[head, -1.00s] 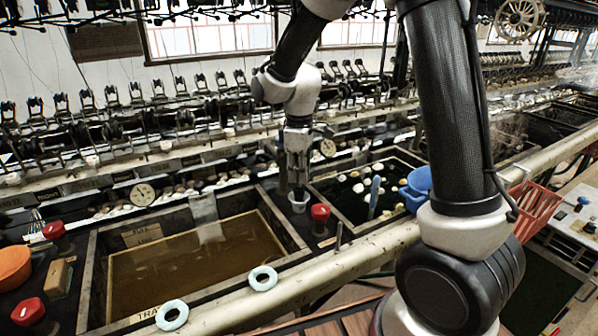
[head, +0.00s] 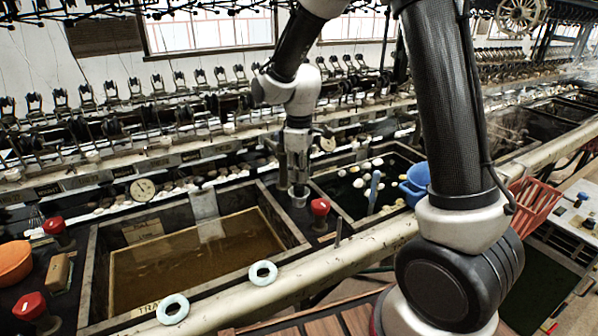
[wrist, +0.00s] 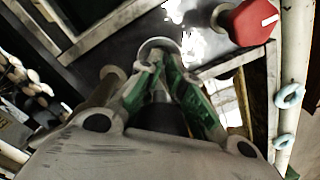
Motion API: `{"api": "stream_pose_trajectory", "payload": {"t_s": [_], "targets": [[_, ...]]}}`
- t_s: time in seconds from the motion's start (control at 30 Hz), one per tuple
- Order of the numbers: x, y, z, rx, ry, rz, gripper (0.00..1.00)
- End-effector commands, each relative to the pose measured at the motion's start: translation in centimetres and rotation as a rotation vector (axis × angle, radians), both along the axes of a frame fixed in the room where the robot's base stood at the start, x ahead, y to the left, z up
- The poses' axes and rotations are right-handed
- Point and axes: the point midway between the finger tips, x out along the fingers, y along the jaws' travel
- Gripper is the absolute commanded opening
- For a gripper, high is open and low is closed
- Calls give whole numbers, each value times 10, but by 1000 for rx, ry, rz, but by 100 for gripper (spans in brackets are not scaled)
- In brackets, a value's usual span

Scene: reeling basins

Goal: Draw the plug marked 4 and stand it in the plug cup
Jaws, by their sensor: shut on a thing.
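My gripper (head: 297,186) points down at the dark deck between the two basins. In the wrist view its green-lined fingers (wrist: 160,62) close together on a narrow thing, taken to be the plug, mostly hidden between them. No number shows on it. A small round grey piece (head: 299,201) sits right at the fingertips; in the wrist view a pale round rim (wrist: 158,46) shows just beyond them. I cannot tell whether this is the plug's end or the plug cup. No mark 4 is readable anywhere.
A red knob (head: 320,206) stands close right of the fingertips; it also shows in the wrist view (wrist: 248,22). The brown-water basin (head: 200,262) lies left, a dark basin (head: 345,190) with a blue jug (head: 416,184) right. A pale rail (head: 350,248) runs in front.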

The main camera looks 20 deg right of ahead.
Motion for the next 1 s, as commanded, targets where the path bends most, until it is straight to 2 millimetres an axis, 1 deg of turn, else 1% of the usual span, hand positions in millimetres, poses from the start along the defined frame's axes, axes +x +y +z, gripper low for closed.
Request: {"api": "stream_pose_trajectory", "payload": {"t_s": [0.37, 1.0], "targets": [[0, 0, 0, 0, 0, 0, 0], [0, 0, -10, 0, -1, 0, 0]]}}
